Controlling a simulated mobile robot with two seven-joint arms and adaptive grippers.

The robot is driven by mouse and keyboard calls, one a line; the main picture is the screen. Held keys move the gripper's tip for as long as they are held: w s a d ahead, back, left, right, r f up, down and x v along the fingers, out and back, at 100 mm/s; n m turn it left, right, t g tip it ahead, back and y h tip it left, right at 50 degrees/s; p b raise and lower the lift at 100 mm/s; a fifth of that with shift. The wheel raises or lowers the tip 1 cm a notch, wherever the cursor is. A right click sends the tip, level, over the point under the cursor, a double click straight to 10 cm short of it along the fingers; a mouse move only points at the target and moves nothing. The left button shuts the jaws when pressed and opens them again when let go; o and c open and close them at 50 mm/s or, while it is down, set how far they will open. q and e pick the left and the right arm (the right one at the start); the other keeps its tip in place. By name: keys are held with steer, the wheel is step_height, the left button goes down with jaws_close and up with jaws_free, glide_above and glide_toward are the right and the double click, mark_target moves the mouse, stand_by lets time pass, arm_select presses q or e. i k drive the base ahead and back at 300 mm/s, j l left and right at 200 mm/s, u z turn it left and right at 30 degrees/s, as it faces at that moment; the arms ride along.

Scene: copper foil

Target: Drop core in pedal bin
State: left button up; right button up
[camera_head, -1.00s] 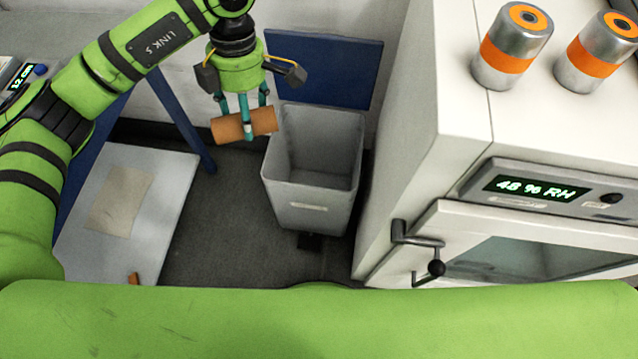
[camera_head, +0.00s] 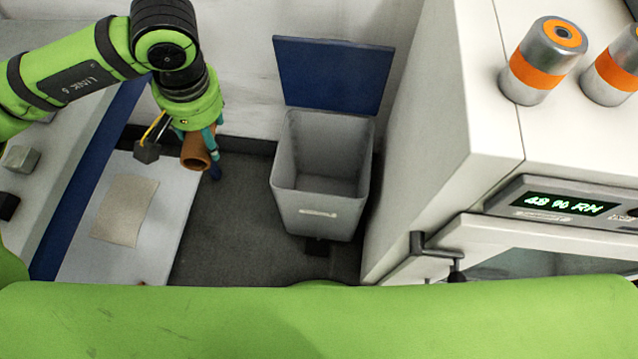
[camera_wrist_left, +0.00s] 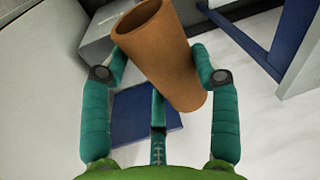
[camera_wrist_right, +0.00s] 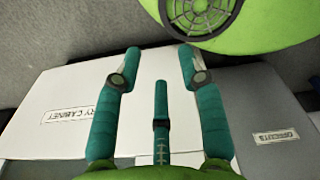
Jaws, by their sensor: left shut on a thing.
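The core, a brown hollow tube (camera_head: 195,152), is held in my left gripper (camera_head: 203,143), left of the bin and apart from it. In the left wrist view the tube (camera_wrist_left: 158,50) sits tilted between the teal fingers (camera_wrist_left: 160,62), its open end toward the top. The pedal bin (camera_head: 318,215) is a grey tapered box on the floor with its blue lid (camera_head: 333,75) raised behind it. The visible inside looks empty. My right gripper (camera_wrist_right: 160,62) shows only in its own wrist view, with its fingers apart and nothing between them.
A white cabinet (camera_head: 425,130) stands close to the bin's right, with orange-banded metal cylinders (camera_head: 543,62) on top. A pale board with a tan sheet (camera_head: 125,210) lies at left, beside a blue beam (camera_head: 95,175). Dark floor (camera_head: 228,225) is clear between board and bin.

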mark_target(336, 193)
steer(key=i+j+z, duration=0.1)
steer(key=z, duration=0.25)
steer(key=j+z, duration=0.3)
steer(key=z, duration=0.5)
steer(key=i+j, duration=0.05)
